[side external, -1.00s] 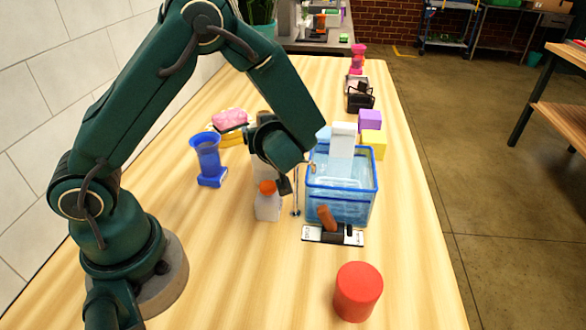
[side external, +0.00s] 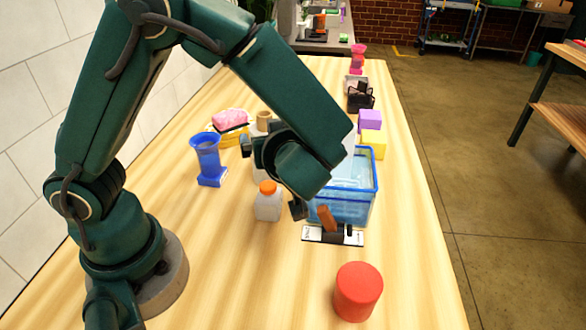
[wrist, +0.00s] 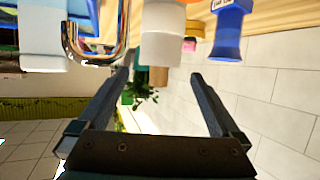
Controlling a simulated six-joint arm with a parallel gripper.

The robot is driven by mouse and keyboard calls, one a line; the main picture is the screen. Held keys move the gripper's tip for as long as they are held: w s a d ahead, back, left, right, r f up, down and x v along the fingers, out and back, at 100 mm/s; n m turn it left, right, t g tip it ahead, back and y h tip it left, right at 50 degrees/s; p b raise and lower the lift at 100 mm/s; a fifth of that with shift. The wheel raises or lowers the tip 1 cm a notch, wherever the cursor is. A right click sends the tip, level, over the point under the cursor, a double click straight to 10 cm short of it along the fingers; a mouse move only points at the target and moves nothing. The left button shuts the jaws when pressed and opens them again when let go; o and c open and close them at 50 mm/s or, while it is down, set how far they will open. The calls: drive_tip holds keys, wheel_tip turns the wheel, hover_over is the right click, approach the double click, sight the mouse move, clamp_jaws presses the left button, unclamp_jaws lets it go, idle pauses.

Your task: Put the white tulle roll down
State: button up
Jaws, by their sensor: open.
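The white tulle roll (wrist: 160,48) shows in the wrist view as a pale cylinder with a brown core at its lower end. In the side view its tan core (side external: 264,117) stands up behind my gripper, which hides much of the roll. My gripper (wrist: 160,76) is open. In the wrist view its two fingers are spread wide, on either side of the core end in the picture, with a gap at each side. Neither finger visibly touches the roll. How far the fingertips are from it in depth is hard to tell.
An orange-capped bottle (side external: 268,203) stands in front of the roll. The blue-rimmed bin (side external: 355,205) is to the right, partly behind my arm. A chrome hook (wrist: 95,52) is close by. A blue vase (side external: 208,160) stands left, a red cylinder (side external: 358,291) at the front.

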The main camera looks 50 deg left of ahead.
drive_tip(key=s+m+g+h, duration=0.4)
drive_tip(key=s+m+h, duration=0.15)
drive_tip(key=s, duration=0.35)
drive_tip(key=s+d+r+m+t+h, duration=0.2)
drive_tip(key=d+r+m+t+h, duration=0.1)
drive_tip(key=d+m+h, duration=0.3)
drive_tip(key=shift+s+d+r+m+t+h, duration=0.2)
drive_tip(key=shift+d+r+m+t+h, duration=0.3)
drive_tip(key=shift+m, duration=0.55)
